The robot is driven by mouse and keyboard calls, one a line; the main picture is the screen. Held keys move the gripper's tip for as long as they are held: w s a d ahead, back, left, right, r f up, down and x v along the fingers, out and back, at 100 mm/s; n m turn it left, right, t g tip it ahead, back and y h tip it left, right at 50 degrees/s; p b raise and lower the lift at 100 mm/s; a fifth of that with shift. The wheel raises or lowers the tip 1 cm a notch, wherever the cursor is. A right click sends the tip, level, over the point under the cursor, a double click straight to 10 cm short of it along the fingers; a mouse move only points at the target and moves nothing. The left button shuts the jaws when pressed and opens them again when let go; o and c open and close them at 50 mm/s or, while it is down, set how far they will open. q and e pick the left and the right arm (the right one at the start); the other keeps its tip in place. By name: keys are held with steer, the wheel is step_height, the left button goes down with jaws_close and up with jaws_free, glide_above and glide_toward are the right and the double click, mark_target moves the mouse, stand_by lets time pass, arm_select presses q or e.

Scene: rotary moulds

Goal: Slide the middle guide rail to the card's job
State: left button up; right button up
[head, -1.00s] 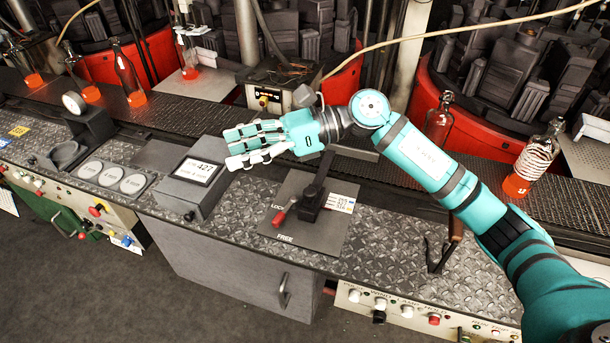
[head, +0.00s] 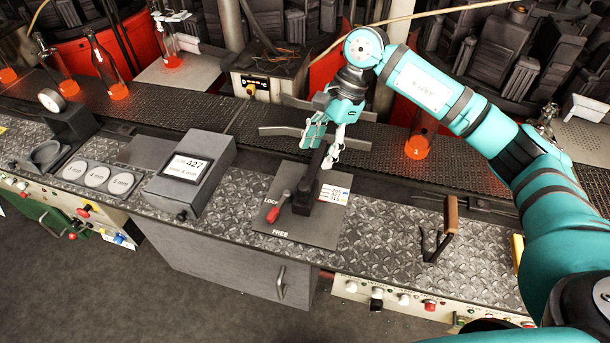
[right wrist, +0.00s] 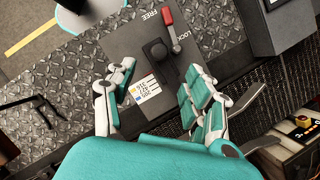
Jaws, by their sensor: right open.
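The guide rail's dark bar (head: 285,131) lies over the conveyor edge and links to a black post and arm (head: 309,186) on a grey plate (head: 318,232). A red-handled lever (head: 273,213) points between the LOCK and FREE marks. A small card with several coloured number lines (head: 334,195) lies right of the post; it shows in the right wrist view (right wrist: 145,89). The job display (head: 187,168) reads 427. My right gripper (head: 326,145) is open, fingers pointing down around the far end of the post's arm. Contact cannot be told. My left gripper is not in view.
The conveyor (head: 215,115) runs behind the bench with hot orange-based bottles, one (head: 418,147) right of my gripper. Gauge discs (head: 97,175) lie at left. The tread-plate bench top (head: 375,255) is clear in front.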

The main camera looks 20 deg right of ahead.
mark_target(304, 185)
steer(key=p+x, duration=0.2)
steer(key=x, duration=0.7)
steer(key=shift+s+a+f, duration=0.1)
steer(key=shift+a+f, duration=0.05)
steer(key=shift+f, duration=0.1)
steer(key=shift+c, duration=0.4)
jaws_close()
